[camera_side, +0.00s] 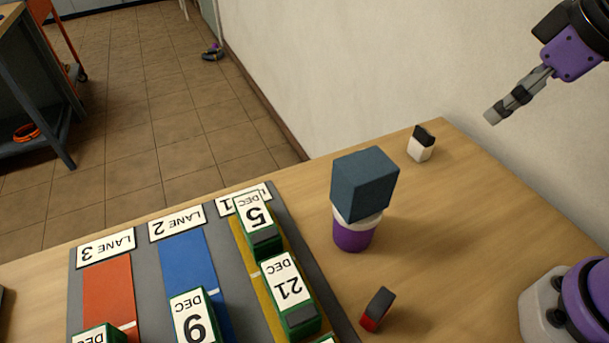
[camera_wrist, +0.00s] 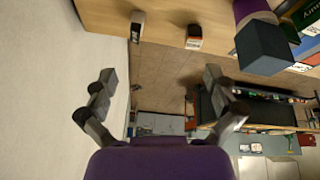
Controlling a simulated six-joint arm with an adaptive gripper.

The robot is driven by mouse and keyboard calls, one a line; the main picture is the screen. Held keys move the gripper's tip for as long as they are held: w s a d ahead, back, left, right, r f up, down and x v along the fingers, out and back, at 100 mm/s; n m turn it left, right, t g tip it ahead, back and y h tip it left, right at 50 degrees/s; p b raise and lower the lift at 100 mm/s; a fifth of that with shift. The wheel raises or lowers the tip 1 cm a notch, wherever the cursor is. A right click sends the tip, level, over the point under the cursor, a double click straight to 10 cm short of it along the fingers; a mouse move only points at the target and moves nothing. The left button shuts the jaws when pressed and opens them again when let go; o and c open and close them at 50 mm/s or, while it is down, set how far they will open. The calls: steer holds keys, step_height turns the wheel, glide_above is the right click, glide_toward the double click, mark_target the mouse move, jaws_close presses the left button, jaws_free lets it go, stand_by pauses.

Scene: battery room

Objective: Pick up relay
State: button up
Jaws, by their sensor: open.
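My gripper (camera_side: 492,115) is open and empty, raised above the table's right side, apart from both blocks. Its two spread fingers (camera_wrist: 160,76) show in the wrist view.
A blue-grey box (camera_side: 364,183) sits on a purple cup (camera_side: 354,235) between the small blocks. A grey lane board (camera_side: 140,240) holds several green date-labelled blocks at left. A white wall (camera_side: 350,70) runs behind the table. The table's right middle is clear.

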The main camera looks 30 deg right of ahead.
steer(key=s+f+m, duration=0.1)
steer(key=s+d+f+m, duration=0.1)
steer(key=m, duration=0.1)
steer(key=shift+s+f+t, duration=0.25)
steer(key=shift+s+t, duration=0.15)
steer(key=c, duration=0.3)
steer(key=shift+n+g, duration=0.6)
steer(key=shift+n, duration=0.3)
steer(key=w+a+f, duration=0.3)
steer(key=w, duration=0.2)
steer(key=w+a+f, duration=0.4)
steer(key=w, duration=0.1)
steer(key=w+a+f, duration=0.3)
steer(key=w+f, duration=0.1)
steer(key=w, duration=0.1)
steer(key=shift+a, duration=0.2)
steer(key=shift+y, duration=0.3)
steer(key=shift+x, duration=3.15)
